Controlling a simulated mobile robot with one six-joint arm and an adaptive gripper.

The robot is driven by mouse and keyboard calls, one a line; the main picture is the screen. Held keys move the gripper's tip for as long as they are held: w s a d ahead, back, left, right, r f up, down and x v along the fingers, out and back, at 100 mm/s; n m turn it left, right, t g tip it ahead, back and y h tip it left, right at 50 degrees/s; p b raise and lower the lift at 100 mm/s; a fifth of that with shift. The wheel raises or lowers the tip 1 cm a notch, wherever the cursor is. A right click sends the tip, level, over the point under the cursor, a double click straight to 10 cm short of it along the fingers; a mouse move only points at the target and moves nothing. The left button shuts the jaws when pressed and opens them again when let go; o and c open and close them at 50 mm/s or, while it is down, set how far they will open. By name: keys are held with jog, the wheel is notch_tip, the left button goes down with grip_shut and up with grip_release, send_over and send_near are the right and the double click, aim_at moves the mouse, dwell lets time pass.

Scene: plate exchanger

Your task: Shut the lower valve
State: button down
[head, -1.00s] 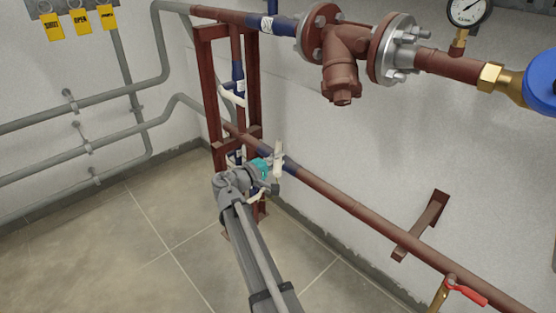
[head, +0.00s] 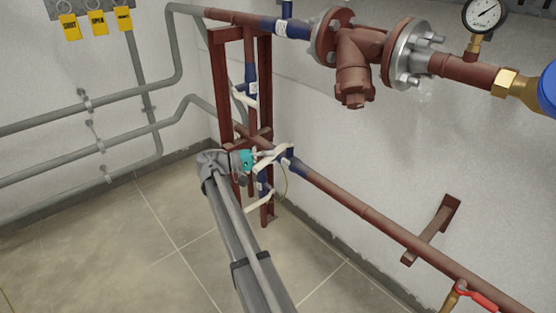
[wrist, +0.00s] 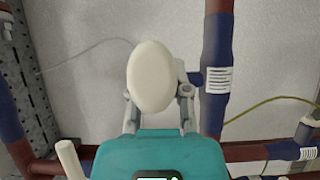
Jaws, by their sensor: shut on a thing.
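My gripper (head: 262,156) is at the red pipe frame in the head view, beside the blue fitting on the sloping red pipe. In the wrist view its two fingers (wrist: 158,95) are shut on a cream valve handle (wrist: 151,76), whose rounded end faces the camera. In the head view this middle handle (head: 284,149) slants up to the right. Another cream handle (head: 259,203) sits lower, by a blue valve section under the pipe, and slants likewise. A third cream handle (head: 243,97) is higher on the vertical pipe. The gripper partly hides the middle valve's body.
Red frame posts (head: 222,90) stand close around the gripper. A long red pipe (head: 385,222) runs down to the right along the wall, with a bracket (head: 432,230). Grey pipes (head: 90,150) line the left wall. The tiled floor (head: 120,240) is clear at left.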

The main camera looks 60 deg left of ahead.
jog(key=shift+s+a+m+g+h, duration=0.3)
jog(key=shift+a+m+g+h, duration=0.2)
jog(key=shift+a+m+h, duration=0.5)
jog(key=shift+d, duration=0.2)
jog(key=c, duration=0.6)
grip_release()
jog(key=shift+v, duration=3.7)
jog(key=shift+a, duration=0.1)
